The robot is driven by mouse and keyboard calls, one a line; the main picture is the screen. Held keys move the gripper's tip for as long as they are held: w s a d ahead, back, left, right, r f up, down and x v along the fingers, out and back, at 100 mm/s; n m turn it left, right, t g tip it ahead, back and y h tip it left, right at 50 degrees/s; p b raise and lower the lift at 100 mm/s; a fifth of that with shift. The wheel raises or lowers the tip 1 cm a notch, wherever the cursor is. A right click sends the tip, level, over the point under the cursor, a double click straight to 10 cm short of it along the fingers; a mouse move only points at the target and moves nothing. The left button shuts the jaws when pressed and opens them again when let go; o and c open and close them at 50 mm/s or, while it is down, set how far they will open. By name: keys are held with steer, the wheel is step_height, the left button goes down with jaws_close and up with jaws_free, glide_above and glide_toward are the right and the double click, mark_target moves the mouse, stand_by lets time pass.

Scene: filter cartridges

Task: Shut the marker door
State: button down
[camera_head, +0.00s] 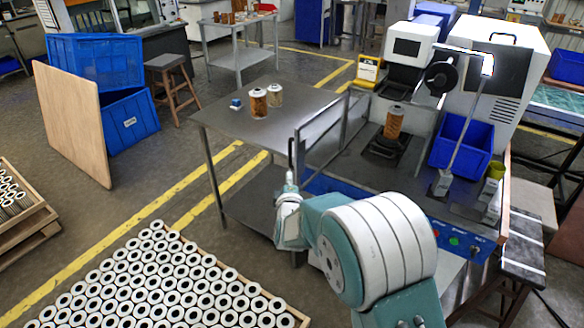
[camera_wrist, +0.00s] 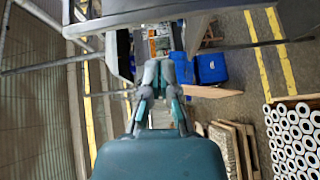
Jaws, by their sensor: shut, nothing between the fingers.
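The marker door (camera_head: 322,135) is a metal-framed panel at the front left of the marking machine (camera_head: 405,75) in the head view. It stands open, swung out over the grey table, leaving the machine's work area exposed. A brown filter cartridge (camera_head: 394,121) stands upright on the black fixture inside. My gripper (camera_head: 290,178) is low beside the door's near edge, close to a thin dark upright bar; I cannot tell whether they touch. In the wrist view my gripper (camera_wrist: 163,66) is shut and empty, with grey metal parts close above it.
A blue bin (camera_head: 461,142) sits right of the fixture. Blue crates (camera_head: 130,120) and a wooden board (camera_head: 72,122) stand left. A tray of white cartridges (camera_head: 165,275) fills the lower left floor.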

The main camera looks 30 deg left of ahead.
mark_target(290, 158)
steer(key=w+a+f+n, duration=0.1)
steer(key=w+a+f, duration=0.1)
steer(key=w, duration=0.5)
steer(key=shift+a+t, duration=0.3)
steer(key=shift+a, duration=0.5)
steer(key=shift+f, duration=0.1)
steer(key=shift+d, duration=0.25)
